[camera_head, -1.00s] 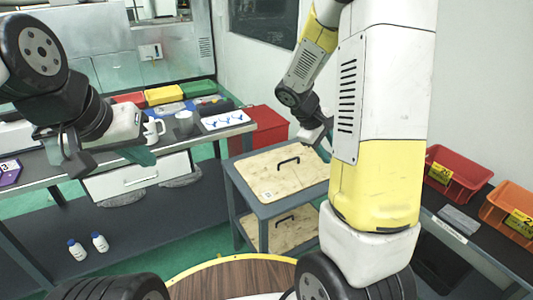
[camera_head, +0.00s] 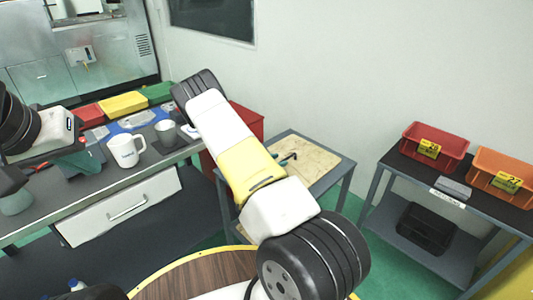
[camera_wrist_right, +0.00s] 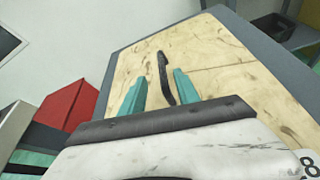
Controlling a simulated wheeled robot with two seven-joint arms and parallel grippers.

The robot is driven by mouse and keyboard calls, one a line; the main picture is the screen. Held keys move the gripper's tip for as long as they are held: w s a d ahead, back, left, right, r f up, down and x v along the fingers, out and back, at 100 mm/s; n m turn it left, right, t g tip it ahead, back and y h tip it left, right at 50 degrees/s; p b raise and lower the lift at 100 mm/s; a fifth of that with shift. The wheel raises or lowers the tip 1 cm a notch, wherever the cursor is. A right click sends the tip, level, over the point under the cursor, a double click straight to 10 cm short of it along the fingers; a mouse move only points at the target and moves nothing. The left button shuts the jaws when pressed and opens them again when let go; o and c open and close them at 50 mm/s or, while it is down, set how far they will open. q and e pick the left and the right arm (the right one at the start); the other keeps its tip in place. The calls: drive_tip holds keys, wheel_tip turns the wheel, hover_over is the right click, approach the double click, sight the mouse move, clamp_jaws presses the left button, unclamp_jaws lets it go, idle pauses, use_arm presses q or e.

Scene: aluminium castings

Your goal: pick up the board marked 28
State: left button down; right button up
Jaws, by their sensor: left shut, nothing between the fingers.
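A pale wooden board (camera_head: 318,165) with a black handle lies on top of the grey cart; no number is readable on it. In the right wrist view the board (camera_wrist_right: 220,55) fills the middle, with its dark handle (camera_wrist_right: 163,70) between the two teal fingers of my right gripper (camera_wrist_right: 160,80). These fingers are apart, one on each side of the handle; whether they touch it I cannot tell. My left gripper (camera_head: 88,150) is shut and empty above the left bench.
A red bin (camera_head: 434,147) and an orange bin (camera_head: 503,175) stand on the right table. A black crate (camera_head: 426,228) is on its lower shelf.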

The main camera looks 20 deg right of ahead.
sight(288, 158)
drive_tip(key=x, duration=0.6)
drive_tip(key=shift+d, duration=0.4)
clamp_jaws()
drive_tip(key=shift+r, duration=0.1)
idle(0.9)
